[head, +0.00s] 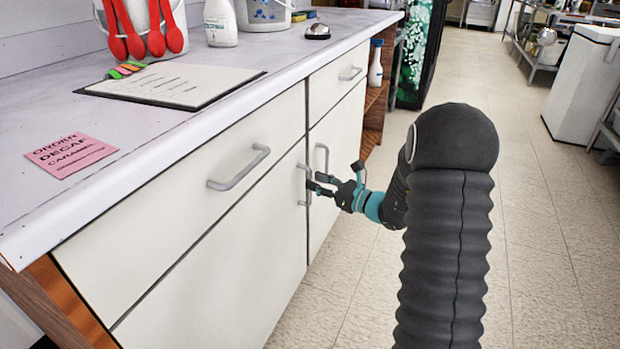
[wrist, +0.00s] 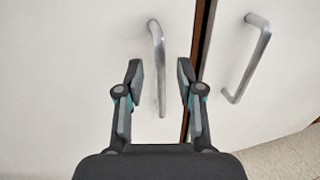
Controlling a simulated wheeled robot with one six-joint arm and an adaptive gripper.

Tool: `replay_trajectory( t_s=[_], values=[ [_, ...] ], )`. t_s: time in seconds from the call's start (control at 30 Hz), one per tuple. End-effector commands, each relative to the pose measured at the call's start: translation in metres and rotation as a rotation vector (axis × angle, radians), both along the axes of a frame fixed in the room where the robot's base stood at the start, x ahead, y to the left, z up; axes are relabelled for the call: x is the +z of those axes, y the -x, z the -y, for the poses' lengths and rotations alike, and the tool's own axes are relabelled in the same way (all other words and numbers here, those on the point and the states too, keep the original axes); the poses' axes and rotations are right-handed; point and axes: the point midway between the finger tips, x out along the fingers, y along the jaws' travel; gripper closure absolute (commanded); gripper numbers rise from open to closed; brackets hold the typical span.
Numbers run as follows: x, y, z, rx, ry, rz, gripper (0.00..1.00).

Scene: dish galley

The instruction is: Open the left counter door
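The left counter door (head: 225,270) is a white panel below a drawer and looks shut; it also shows in the wrist view (wrist: 60,70). Its vertical metal handle (head: 301,187) is near the door's right edge, partly hidden by my gripper in the head view. My gripper (head: 312,184) is right at this handle. In the wrist view my gripper (wrist: 160,78) is open, with the handle (wrist: 158,65) between its two fingers. I see a gap on both sides of the handle. I cannot tell how deep the fingers reach around it.
The right counter door (head: 335,165) with its own handle (wrist: 250,60) is close on the right. Drawers with handles (head: 240,168) are above. The countertop (head: 60,110) holds a clipboard (head: 172,84) and a pink note (head: 70,155). The tiled floor (head: 540,260) is free on the right.

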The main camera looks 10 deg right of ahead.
Motion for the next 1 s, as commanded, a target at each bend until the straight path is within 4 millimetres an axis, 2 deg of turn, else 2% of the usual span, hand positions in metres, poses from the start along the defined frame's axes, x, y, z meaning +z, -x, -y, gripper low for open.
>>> replay_trajectory(
  t_s=[0.23, 0.6, 0.73, 0.77, 1.0],
  values=[
    [0.000, -0.019, -0.018, 0.001, 0.000, 0.000, 0.63],
    [0.000, -0.022, -0.021, 0.000, -0.001, -0.001, 0.63],
    [0.000, -0.022, -0.021, 0.000, 0.000, 0.000, 0.95],
    [0.000, -0.022, -0.021, 0.000, 0.000, 0.000, 1.00],
    [0.000, -0.022, -0.021, 0.000, 0.000, 0.000, 1.00]
  ],
)
